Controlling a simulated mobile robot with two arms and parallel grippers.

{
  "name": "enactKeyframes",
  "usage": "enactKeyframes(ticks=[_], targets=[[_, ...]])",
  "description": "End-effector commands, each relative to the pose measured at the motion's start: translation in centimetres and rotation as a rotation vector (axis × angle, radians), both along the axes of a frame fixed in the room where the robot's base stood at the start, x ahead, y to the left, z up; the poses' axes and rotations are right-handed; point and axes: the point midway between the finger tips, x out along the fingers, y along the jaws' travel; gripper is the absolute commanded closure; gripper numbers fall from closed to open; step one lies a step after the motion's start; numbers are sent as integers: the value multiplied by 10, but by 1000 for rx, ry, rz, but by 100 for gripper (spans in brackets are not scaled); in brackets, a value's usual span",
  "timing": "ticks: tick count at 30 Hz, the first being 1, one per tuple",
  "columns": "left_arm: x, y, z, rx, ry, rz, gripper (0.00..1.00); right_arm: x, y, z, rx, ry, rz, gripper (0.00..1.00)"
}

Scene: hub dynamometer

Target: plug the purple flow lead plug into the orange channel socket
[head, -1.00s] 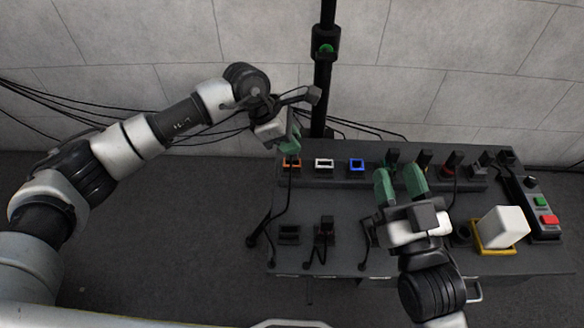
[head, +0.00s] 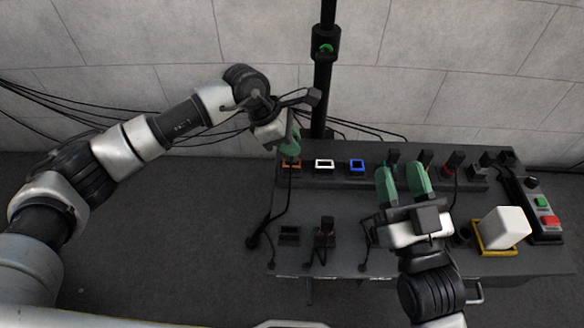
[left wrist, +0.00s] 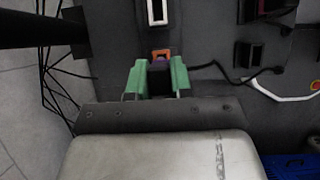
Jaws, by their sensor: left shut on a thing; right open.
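My left gripper (head: 290,154) is shut on a dark plug, with its lead hanging down over the bench front. In the left wrist view the plug (left wrist: 160,80) sits between the green fingers and shows a purple part (left wrist: 160,66) at its far end. The orange channel socket (head: 291,168) is at the left end of the socket row, right at the fingertips. It also shows in the left wrist view (left wrist: 161,54), directly ahead of the plug. I cannot tell how deep the plug sits. My right gripper (head: 402,172) is open over the bench, by the row.
A white-framed socket (head: 324,164) and a blue-framed socket (head: 357,165) stand to the right. Other plugs with leads follow in the row. A white block (head: 503,227) sits in a yellow frame at right, beside a button box (head: 544,212). A black post (head: 322,90) rises behind.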

Motion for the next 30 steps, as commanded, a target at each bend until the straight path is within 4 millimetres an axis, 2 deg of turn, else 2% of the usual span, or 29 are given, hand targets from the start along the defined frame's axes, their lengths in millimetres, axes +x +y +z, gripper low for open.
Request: enactKeyframes(ticks=[30], targets=[[0, 0, -14, 0, 0, 0, 100, -15, 1, 26, 69, -244, 15, 57]])
